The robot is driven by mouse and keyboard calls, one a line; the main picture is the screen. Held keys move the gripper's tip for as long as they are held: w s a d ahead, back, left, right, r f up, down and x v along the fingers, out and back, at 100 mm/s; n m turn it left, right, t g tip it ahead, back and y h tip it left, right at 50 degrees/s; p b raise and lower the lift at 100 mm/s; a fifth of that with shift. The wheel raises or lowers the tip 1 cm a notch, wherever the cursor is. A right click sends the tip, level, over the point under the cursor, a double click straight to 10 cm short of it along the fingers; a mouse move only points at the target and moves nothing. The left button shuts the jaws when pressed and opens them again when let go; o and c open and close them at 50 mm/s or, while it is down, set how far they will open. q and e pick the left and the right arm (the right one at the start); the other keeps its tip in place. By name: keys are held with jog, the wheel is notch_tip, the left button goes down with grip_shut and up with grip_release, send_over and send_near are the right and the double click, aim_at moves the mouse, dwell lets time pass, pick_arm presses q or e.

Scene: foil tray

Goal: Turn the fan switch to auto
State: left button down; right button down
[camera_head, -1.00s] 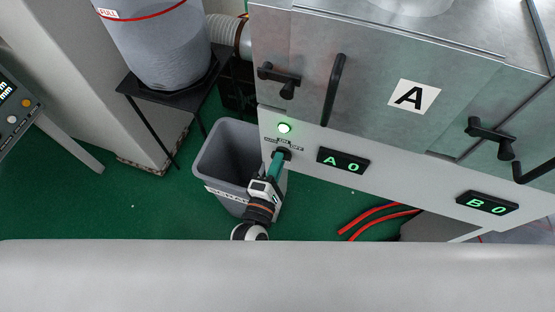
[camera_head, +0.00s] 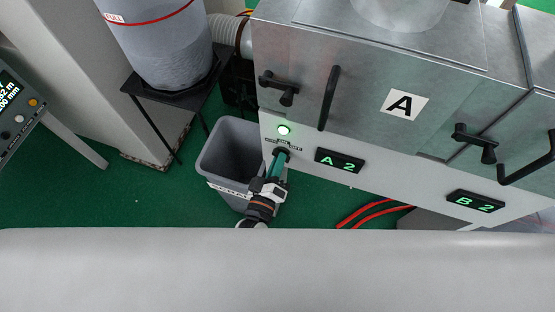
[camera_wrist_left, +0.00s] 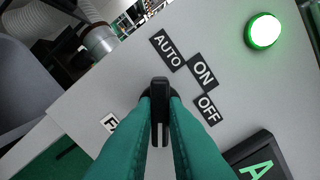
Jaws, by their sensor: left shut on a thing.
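The fan switch is a black knob (camera_wrist_left: 160,88) on the pale cabinet front. In the left wrist view its bar runs up the picture, its upper end toward the AUTO label (camera_wrist_left: 166,48). The ON label (camera_wrist_left: 202,72) and OFF label (camera_wrist_left: 208,108) lie to the right of that line. The switch also shows in the head view (camera_head: 281,152), small and partly covered. My left gripper (camera_wrist_left: 160,115) has its two green fingers closed on either side of the knob; it also shows in the head view (camera_head: 279,161). My right gripper is not in view.
A green lamp (camera_wrist_left: 262,31) glows near the switch. Displays A (camera_head: 340,160) and B (camera_head: 475,201) read 2. A grey bin (camera_head: 232,150) stands on the floor just left of the switch. Black door handles (camera_head: 330,98) stick out above.

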pick_arm(q)
jog(key=shift+m, duration=0.8)
jog(key=shift+f, duration=0.1)
jog(key=c, duration=1.5)
grip_release()
jog(key=shift+o, duration=0.2)
jog(key=shift+s, duration=0.1)
jog(key=b+v, duration=0.1)
jog(key=v, duration=1.1)
